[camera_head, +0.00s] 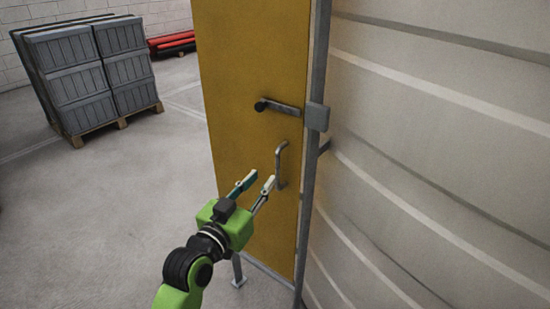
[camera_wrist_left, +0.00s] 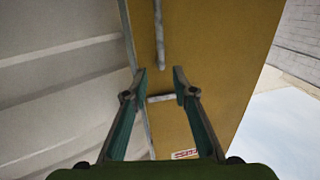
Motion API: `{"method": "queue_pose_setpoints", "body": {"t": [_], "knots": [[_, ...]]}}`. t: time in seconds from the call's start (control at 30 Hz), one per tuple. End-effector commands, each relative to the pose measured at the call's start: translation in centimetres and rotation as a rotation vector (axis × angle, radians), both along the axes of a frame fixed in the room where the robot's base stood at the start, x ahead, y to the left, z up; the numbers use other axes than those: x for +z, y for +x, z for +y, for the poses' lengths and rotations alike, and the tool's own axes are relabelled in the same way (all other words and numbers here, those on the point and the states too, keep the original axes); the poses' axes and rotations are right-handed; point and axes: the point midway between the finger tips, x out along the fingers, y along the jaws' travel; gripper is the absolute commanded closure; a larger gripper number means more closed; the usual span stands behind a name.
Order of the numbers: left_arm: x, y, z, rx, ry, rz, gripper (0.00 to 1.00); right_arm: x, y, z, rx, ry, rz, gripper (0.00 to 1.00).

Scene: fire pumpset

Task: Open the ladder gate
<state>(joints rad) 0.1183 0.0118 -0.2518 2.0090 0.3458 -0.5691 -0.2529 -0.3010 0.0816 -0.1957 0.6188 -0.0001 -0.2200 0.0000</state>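The ladder gate (camera_head: 235,85) is a tall yellow panel beside a grey post (camera_head: 313,160); it appears shut against the post. A dark-ended lever (camera_head: 280,106) reaches left from a grey latch box (camera_head: 317,117). Below it is a vertical grey pull handle (camera_head: 281,165). My left gripper (camera_head: 257,184) is open and empty, just left of and below the pull handle, with no clear contact. In the left wrist view, the open fingers (camera_wrist_left: 159,72) point at the yellow panel (camera_wrist_left: 215,60); the pull handle (camera_wrist_left: 160,40) lies beyond the tips. My right gripper is out of view.
A large pale ribbed tank wall (camera_head: 440,150) fills the right side. Stacked grey crates (camera_head: 75,90) on a wooden pallet (camera_head: 115,122) stand at the back left, with red pipes (camera_head: 172,42) behind. The floor (camera_head: 110,210) left of the gate is clear.

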Motion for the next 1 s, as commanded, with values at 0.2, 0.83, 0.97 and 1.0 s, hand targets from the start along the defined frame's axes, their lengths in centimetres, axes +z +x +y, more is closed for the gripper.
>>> {"method": "queue_pose_setpoints", "body": {"t": [0.2,0.83,0.97,1.0], "knots": [[0.1,4.0,-1.8,0.0,-0.001,0.0,0.75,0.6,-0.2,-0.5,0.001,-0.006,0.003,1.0],[-0.1,9.9,-4.5,0.001,0.0,0.001,0.75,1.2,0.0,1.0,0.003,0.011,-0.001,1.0],[-0.1,9.9,-4.5,0.001,0.0,0.0,0.75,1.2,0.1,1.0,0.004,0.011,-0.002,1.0],[-0.1,9.9,-4.5,0.001,0.0,0.0,0.75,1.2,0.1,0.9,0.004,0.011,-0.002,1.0]]}}
